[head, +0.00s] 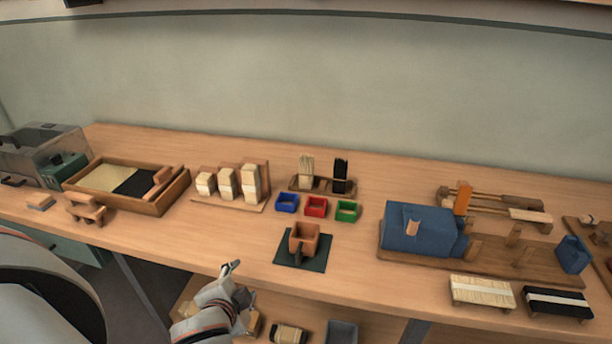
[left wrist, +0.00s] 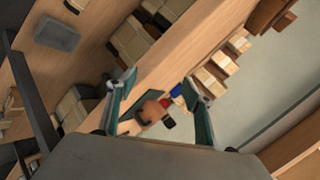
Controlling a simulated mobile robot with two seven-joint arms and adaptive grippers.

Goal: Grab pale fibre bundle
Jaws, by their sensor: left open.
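The pale fibre bundle (head: 306,167) stands upright in a small wooden holder (head: 322,186) at the back middle of the bench, beside a black bundle (head: 340,172). My left gripper (head: 231,267) is at the bench's front edge, well in front and to the left of the holder, and touches neither bundle. In the left wrist view its two fingers (left wrist: 160,97) are spread apart with nothing held between them. I cannot make out the pale bundle in the left wrist view. My right gripper is not in view.
A brown box (head: 304,240) on a dark mat stands between my left gripper and the holder. Blue (head: 287,202), red (head: 316,206) and green (head: 347,211) bins sit before the holder. Stepped blocks (head: 228,185) stand left, a blue fixture (head: 415,228) right.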

